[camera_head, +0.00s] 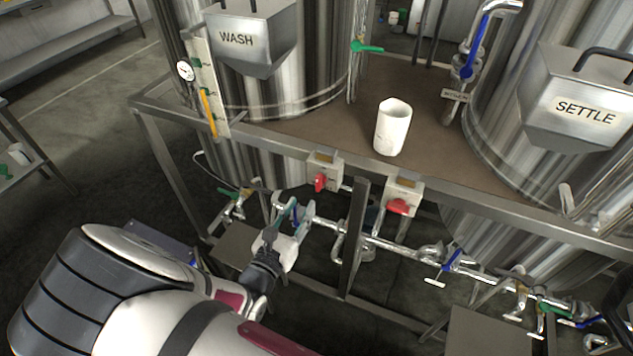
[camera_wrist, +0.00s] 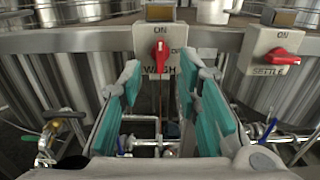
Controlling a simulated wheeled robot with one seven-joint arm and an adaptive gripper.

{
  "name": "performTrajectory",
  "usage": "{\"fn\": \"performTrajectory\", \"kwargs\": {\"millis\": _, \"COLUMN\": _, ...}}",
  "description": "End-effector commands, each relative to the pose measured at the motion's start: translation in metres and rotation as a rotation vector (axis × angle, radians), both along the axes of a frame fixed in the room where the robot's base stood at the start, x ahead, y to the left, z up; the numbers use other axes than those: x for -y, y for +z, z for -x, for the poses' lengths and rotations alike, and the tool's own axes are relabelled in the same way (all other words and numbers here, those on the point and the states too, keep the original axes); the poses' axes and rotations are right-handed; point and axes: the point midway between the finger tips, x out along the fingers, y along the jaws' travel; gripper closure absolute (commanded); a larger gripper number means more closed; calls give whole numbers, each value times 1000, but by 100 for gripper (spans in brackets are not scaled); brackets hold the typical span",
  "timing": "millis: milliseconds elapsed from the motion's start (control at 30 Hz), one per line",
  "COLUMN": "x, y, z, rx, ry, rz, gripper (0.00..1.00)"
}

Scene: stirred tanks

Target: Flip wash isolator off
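The wash isolator (camera_head: 325,170) is a grey box with a red handle (camera_head: 320,182) on the front rail of the tank stand. In the wrist view the wash isolator (camera_wrist: 142,40) is straight ahead. Its red handle (camera_wrist: 160,56) stands roughly upright below an ON mark, with a WASH label partly seen beneath. My gripper (camera_head: 296,213) is below and to the left of the box in the head view. In the wrist view my gripper (camera_wrist: 160,85) is open, its teal-padded fingers apart on either side of the handle's line. Nothing is between them, and they appear short of the handle.
The settle isolator (camera_wrist: 272,50), with its red handle lying sideways, is just right. Pipes with valves (camera_head: 370,238) run below the rail. A white beaker (camera_head: 392,127) stands on the brown deck above. A stand leg (camera_head: 354,235) drops between the two isolators.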

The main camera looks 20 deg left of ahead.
Motion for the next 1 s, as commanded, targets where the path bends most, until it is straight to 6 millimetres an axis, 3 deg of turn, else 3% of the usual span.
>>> {"fn": "performTrajectory", "kwargs": {"millis": 33, "x": 1, "y": -2, "z": -14, "rx": 1, "ry": -2, "rz": -1, "gripper": 69}}
{"fn": "performTrajectory", "kwargs": {"millis": 200, "x": 4, "y": -2, "z": -47, "rx": 0, "ry": -2, "rz": -1, "gripper": 69}}
{"fn": "performTrajectory", "kwargs": {"millis": 433, "x": 7, "y": -1, "z": -81, "rx": 0, "ry": -2, "rz": -2, "gripper": 69}}
{"fn": "performTrajectory", "kwargs": {"millis": 600, "x": 7, "y": 0, "z": -92, "rx": 0, "ry": -1, "rz": -1, "gripper": 69}}
{"fn": "performTrajectory", "kwargs": {"millis": 933, "x": 8, "y": 0, "z": -94, "rx": -1, "ry": -1, "rz": -1, "gripper": 69}}
{"fn": "performTrajectory", "kwargs": {"millis": 1000, "x": 8, "y": 0, "z": -94, "rx": -1, "ry": -1, "rz": -1, "gripper": 85}}
